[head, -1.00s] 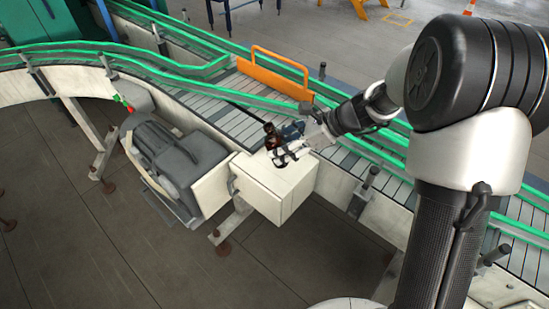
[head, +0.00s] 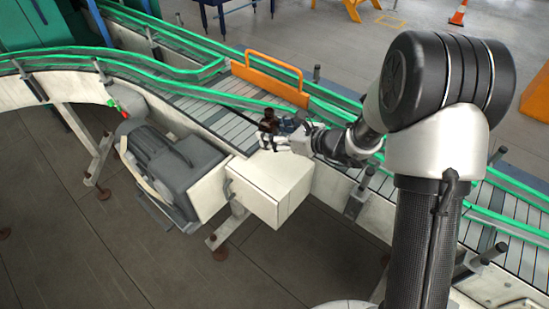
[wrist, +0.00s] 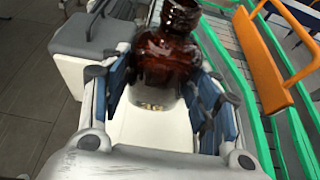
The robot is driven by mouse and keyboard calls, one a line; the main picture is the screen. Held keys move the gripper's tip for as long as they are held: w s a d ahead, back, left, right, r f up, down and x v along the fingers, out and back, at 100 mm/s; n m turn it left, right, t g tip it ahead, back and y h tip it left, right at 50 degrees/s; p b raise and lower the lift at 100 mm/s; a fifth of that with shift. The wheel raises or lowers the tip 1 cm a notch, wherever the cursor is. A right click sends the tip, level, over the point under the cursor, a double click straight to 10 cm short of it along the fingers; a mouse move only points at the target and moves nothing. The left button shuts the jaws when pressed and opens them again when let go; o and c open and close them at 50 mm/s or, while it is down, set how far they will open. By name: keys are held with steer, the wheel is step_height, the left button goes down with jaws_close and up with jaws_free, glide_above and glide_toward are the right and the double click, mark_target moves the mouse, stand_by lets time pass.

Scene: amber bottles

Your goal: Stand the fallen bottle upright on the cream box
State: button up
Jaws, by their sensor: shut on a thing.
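The amber-brown bottle (head: 268,125) is held by my gripper (head: 279,140) near the far edge of the cream box (head: 268,180), on the conveyor side. In the wrist view the bottle (wrist: 168,60) sits between the two blue-padded fingers of my gripper (wrist: 172,98), neck toward the top of the picture. It looks roughly upright. The pale surface of the cream box (wrist: 150,130) shows beneath it. Whether the bottle's base touches the box cannot be told.
A conveyor (head: 225,125) with green rails runs behind the box, with an orange guard (head: 265,78) across it. A grey motor (head: 170,165) is left of the box. Open floor lies in front.

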step_height(320, 180, down, 10)
steer(key=shift+r+b, duration=0.25)
steer(key=shift+b, duration=0.5)
steer(key=shift+f, duration=0.15)
steer(key=o, duration=1.1)
